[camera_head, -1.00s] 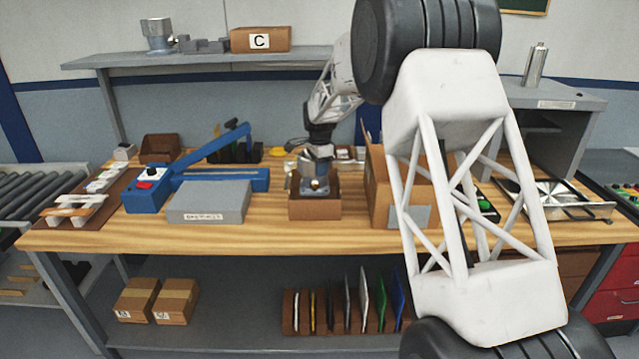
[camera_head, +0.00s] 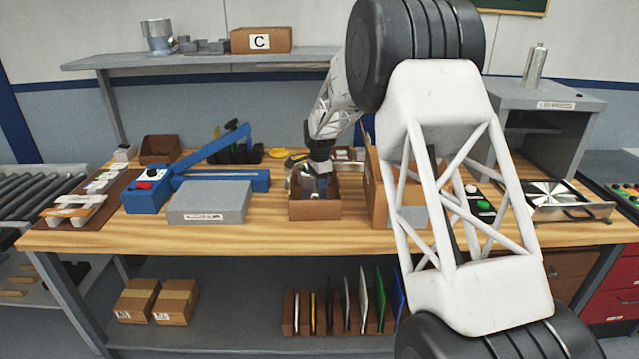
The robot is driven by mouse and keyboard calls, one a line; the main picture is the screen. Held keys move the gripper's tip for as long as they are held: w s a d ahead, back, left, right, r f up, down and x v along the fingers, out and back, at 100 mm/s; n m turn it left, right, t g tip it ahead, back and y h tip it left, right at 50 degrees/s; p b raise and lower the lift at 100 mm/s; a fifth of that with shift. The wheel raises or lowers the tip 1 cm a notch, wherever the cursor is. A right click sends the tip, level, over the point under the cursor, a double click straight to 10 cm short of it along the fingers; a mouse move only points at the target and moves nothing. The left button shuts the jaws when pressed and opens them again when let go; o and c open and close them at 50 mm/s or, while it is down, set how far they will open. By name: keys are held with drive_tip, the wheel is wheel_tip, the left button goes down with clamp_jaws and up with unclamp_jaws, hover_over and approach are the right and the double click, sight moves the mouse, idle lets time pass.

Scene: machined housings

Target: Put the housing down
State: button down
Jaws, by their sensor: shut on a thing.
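An open cardboard box (camera_head: 315,211) stands at the middle of the wooden bench. My gripper (camera_head: 319,178) reaches down into the box from above and is shut on a shiny grey metal housing (camera_head: 306,183). The housing is small in the view and partly hidden by the gripper and the box's front wall. I cannot tell whether it touches the box's floor. Another grey metal part (camera_head: 157,36), like a cylinder on a flange, stands on the upper shelf at the left.
A grey block (camera_head: 209,203) and a blue lever press (camera_head: 148,192) stand left of the box. A taller cardboard box (camera_head: 376,195), partly behind my arm, stands close on the right. The bench's front strip (camera_head: 260,238) is bare.

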drive_tip(key=shift+f, duration=0.15)
idle(0.3)
drive_tip(key=c, duration=1)
unclamp_jaws()
wheel_tip(320, 180, up, 12)
drive_tip(key=shift+f, duration=0.1)
drive_tip(key=shift+r, duration=0.2)
